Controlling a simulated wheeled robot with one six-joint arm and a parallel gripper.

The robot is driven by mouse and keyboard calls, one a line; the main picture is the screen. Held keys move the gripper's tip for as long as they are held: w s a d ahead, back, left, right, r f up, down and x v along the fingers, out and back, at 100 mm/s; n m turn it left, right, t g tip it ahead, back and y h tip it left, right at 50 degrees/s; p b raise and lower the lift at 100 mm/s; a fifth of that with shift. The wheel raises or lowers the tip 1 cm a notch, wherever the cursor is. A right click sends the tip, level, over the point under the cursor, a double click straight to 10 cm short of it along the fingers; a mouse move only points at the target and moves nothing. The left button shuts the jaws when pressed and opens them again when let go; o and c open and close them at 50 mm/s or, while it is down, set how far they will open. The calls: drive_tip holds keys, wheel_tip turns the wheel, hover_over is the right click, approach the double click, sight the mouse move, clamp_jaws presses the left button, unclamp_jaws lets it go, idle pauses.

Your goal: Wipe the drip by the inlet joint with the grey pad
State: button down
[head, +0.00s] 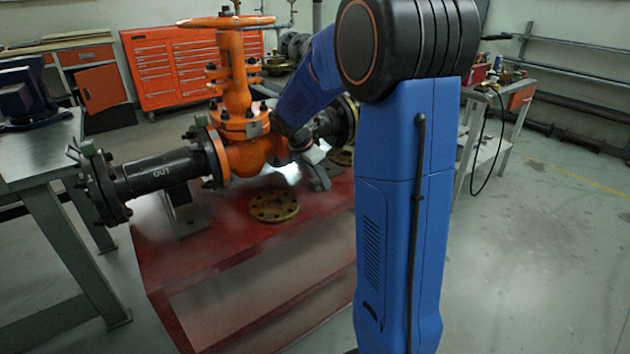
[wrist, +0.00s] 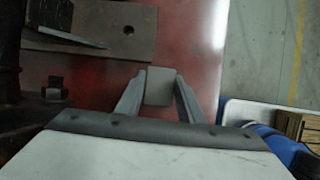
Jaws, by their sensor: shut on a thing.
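My gripper (wrist: 159,88) is shut on the grey pad (wrist: 159,86), a small flat block between the two fingertips in the wrist view. The pad is over the red bench top (wrist: 200,30); I cannot tell whether it touches it. In the head view the gate valve (head: 236,100) is orange with a handwheel on top. Its inlet side (head: 338,122) is the dark flanged pipe at the right, partly behind my arm. My arm hides most of my gripper and the pad there. I cannot make out the drip in either view.
A steel support foot (wrist: 130,30) and dark flange parts with a bolt (wrist: 54,88) are close to the left of my gripper. A loose brass flange (head: 273,206) lies on the bench front. The outlet pipe (head: 155,172) extends left. Open floor lies right.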

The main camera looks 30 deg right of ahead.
drive_tip(key=shift+d, duration=0.6)
drive_tip(key=shift+d+r, duration=0.1)
drive_tip(key=shift+r, duration=0.1)
drive_tip(key=shift+w, duration=0.1)
drive_tip(key=shift+a+r, duration=0.1)
drive_tip(key=shift+a, duration=0.45)
drive_tip(key=shift+s+a+f, duration=0.1)
drive_tip(key=shift+a, duration=1.5)
drive_tip(key=shift+s+a+f, duration=0.1)
drive_tip(key=shift+a, duration=1.5)
drive_tip(key=shift+r, duration=3)
